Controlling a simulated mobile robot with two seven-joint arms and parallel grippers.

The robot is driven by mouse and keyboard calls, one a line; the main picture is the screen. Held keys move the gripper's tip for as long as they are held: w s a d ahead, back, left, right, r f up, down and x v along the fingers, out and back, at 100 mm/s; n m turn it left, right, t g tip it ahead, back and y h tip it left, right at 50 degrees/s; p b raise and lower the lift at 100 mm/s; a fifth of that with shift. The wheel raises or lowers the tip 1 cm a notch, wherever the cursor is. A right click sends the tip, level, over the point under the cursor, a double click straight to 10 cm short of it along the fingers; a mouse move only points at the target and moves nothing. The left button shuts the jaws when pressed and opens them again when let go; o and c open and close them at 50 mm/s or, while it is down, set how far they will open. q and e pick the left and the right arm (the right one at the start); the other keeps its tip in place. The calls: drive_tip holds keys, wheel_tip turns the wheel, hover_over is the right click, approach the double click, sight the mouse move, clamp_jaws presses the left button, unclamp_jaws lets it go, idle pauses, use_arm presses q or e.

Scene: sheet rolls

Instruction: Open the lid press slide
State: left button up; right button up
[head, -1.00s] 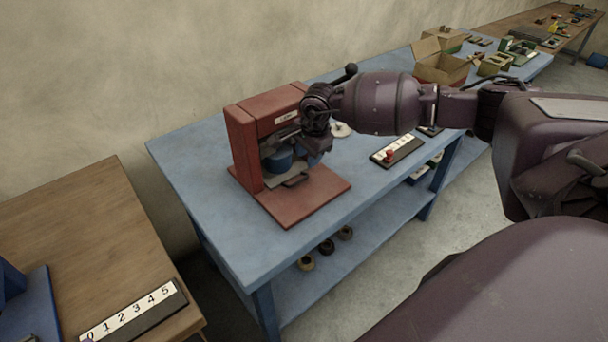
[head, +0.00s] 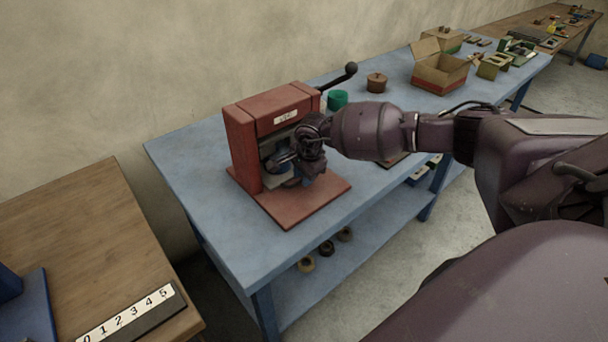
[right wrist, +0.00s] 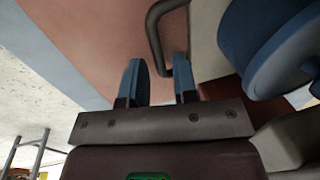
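The red lid press (head: 240,150) stands on the blue table, with a grey slide at its base. In the right wrist view the slide's dark bent handle (right wrist: 156,35) reaches down to the fingertips. My right gripper (right wrist: 160,80) is open, its blue-padded fingers apart, with the end of the handle showing between them. I cannot tell whether they touch it. In the head view my right gripper (head: 302,180) is low in front of the press opening and hides the handle. A blue cylinder (right wrist: 262,50) is beside the gripper in the right wrist view. My left gripper is not in view.
The press lever (head: 340,77) sticks out at the upper right. Behind my right arm stand a green cylinder (head: 337,99), a brown lidded pot (head: 376,83) and an open cardboard box (head: 440,75). The table (head: 215,215) is clear left of the press.

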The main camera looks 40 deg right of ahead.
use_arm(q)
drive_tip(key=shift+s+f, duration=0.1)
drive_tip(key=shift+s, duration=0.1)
use_arm(e)
clamp_jaws()
drive_tip(key=s+p, duration=0.2)
drive_tip(key=s, duration=0.2)
drive_tip(key=shift+s+d+r+p, duration=0.25)
drive_tip(key=shift+s+r+p, duration=0.05)
drive_tip(key=shift+s+p, duration=0.1)
drive_tip(key=s+p, duration=0.1)
drive_tip(key=s, duration=0.2)
drive_tip(key=s+p, duration=0.1)
drive_tip(key=s, duration=0.2)
drive_tip(key=s+p, duration=0.1)
drive_tip(key=s, duration=0.2)
drive_tip(key=shift+s+d+f+p, duration=0.25)
drive_tip(key=shift+s+d+p, duration=0.05)
drive_tip(key=shift+d, duration=0.1)
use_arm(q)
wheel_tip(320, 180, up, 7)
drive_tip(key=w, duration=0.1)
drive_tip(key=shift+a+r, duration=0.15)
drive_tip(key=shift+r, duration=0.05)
use_arm(e)
drive_tip(key=shift+s+f, duration=0.1)
drive_tip(key=shift+s, duration=0.1)
